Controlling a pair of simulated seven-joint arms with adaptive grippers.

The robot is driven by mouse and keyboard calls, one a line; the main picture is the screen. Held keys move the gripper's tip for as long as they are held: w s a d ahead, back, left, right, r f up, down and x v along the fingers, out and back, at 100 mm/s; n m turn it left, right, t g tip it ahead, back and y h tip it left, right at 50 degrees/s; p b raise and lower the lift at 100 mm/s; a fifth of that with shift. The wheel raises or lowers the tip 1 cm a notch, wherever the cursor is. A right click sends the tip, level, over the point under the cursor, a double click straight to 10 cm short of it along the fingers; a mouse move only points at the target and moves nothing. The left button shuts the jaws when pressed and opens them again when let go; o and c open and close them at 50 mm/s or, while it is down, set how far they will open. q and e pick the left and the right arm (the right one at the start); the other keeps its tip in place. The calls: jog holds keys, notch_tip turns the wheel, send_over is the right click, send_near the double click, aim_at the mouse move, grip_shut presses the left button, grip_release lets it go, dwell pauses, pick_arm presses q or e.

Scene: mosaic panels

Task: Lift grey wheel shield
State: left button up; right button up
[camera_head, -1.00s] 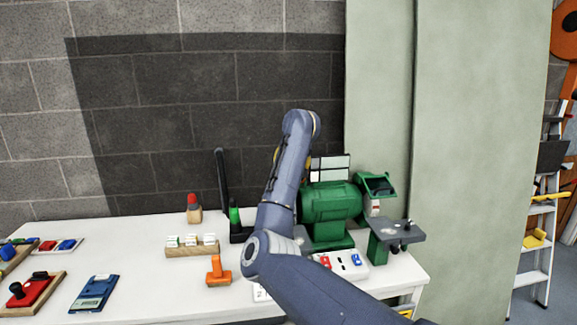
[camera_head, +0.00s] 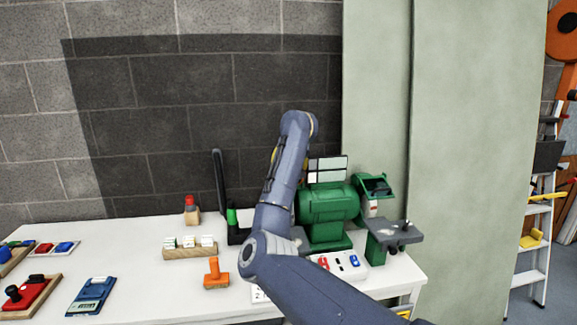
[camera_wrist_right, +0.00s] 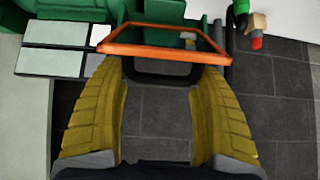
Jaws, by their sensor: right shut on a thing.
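In the right wrist view, a wheel shield with an orange rim (camera_wrist_right: 165,48) and a dark see-through pane lies across the tips of my right gripper (camera_wrist_right: 165,75). A dark grey piece shows between the two yellow fingers, which are shut on the shield. The rim looks orange rather than grey. In the head view my right arm hides this shield and the gripper. The green bench grinder (camera_head: 328,203) stands on the table behind my arm, with another, green-framed shield (camera_head: 375,187) at its right side. My left gripper is not in view.
The white table (camera_head: 130,250) holds a wooden block with white pieces (camera_head: 190,248), an orange stamp-like tool (camera_head: 215,273), a blue device (camera_head: 92,293) and a switch panel (camera_head: 340,264). A grey wall stands behind. Pale panels (camera_head: 328,169) show beside the grinder.

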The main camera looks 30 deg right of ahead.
jog(key=shift+d, duration=0.1)
dwell(0.3)
jog(key=o, duration=0.5)
jog(key=shift+s+r, duration=0.15)
jog(key=v, duration=1.1)
jog(key=shift+s+r, duration=0.15)
jog(key=shift+r, duration=0.1)
